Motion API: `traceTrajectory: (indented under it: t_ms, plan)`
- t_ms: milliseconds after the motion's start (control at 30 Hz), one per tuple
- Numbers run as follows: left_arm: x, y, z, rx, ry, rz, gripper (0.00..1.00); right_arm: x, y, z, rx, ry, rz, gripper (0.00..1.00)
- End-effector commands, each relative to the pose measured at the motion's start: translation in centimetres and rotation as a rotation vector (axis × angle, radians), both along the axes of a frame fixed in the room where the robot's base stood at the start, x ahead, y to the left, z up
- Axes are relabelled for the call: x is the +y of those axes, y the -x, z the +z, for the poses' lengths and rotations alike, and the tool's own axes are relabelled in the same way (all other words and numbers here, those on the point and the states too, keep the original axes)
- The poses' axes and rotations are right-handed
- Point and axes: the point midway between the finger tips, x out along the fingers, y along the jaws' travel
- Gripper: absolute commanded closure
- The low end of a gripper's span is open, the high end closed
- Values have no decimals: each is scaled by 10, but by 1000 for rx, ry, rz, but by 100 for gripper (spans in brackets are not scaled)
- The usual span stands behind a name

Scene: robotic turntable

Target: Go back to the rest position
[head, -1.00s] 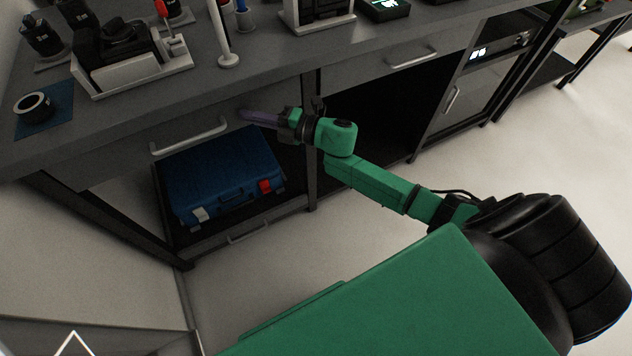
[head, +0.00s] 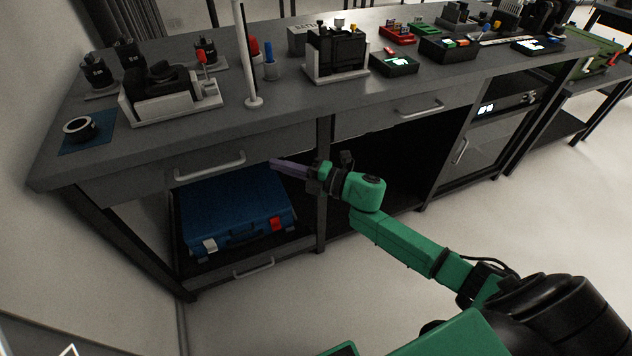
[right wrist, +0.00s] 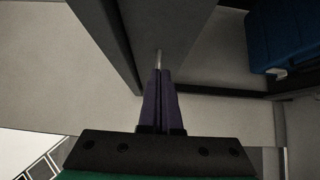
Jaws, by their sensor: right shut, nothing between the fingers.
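My right gripper (head: 275,163) is in front of the workbench, just below the drawer fronts. It points left in the head view, close to the right end of the left drawer. Its purple fingers are together with nothing between them. In the right wrist view the shut fingers (right wrist: 159,100) show at the middle, with a thin light bar beyond their tips that I cannot identify. My left gripper does not show.
The workbench (head: 290,110) has a left drawer handle (head: 210,166) and a right drawer handle (head: 420,106). A blue case (head: 235,210) sits on the lower shelf. The floor in front is clear.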

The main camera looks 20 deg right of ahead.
Motion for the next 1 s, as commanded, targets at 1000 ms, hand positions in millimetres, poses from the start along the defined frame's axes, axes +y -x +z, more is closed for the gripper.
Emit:
traceTrajectory:
  t_ms: [1000]
  plan:
    - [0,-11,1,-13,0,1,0,-174,71,-225,642,-316,-624,100]
